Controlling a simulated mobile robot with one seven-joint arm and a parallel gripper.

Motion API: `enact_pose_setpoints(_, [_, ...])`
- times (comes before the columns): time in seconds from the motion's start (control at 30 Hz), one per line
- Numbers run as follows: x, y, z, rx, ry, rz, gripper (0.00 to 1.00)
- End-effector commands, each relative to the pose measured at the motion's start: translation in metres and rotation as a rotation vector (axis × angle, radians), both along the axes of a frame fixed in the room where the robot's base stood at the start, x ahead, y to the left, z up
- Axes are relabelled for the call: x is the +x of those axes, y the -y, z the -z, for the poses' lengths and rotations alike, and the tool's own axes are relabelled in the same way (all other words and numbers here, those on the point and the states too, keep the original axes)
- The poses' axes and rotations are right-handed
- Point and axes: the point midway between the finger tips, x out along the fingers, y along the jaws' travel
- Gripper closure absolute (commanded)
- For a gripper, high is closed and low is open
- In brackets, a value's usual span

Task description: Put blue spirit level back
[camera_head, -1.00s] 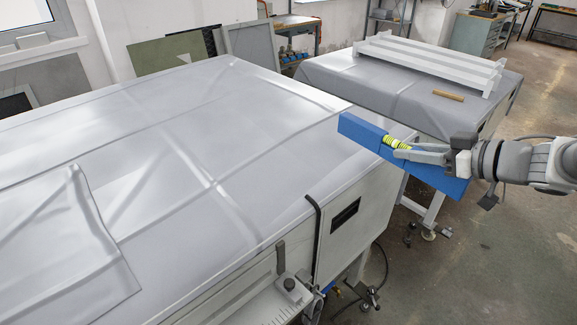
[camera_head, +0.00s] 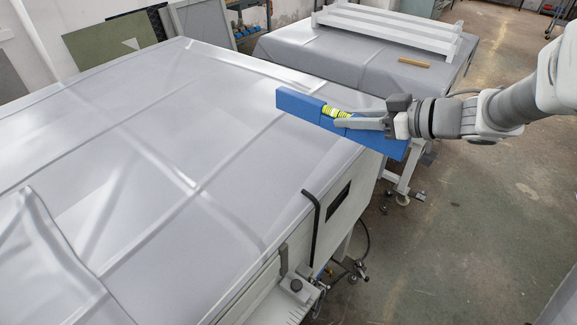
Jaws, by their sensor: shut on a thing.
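The blue spirit level (camera_head: 302,107) is a long blue bar with a yellow-green vial near its middle. My gripper (camera_head: 340,118) reaches in from the right and is shut on it around the vial area. The level is held in the air, slanting down to the right in the picture.
A second covered table (camera_head: 330,55) at the back bears white rails (camera_head: 390,32) and a small wooden piece (camera_head: 414,62). A black bent bar (camera_head: 316,225) stands at the large table's side. Open floor (camera_head: 480,220) lies at right. The large table's top is mostly clear.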

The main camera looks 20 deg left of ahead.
Motion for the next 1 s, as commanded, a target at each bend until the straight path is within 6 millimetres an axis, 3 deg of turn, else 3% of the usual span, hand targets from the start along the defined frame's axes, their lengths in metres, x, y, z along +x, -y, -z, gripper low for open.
enact_pose_setpoints(0.2, [-0.024,-0.047,0.033,0.001,-0.003,-0.007,1.00])
enact_pose_setpoints(0.43, [-0.041,-0.084,0.057,0.001,0.000,-0.004,1.00])
enact_pose_setpoints(0.67, [-0.045,-0.093,0.068,0.000,-0.001,-0.002,1.00])
enact_pose_setpoints(0.9, [-0.045,-0.093,0.101,0.000,-0.003,-0.001,1.00])
enact_pose_setpoints(1.0, [-0.045,-0.093,0.102,0.000,0.002,-0.002,1.00])
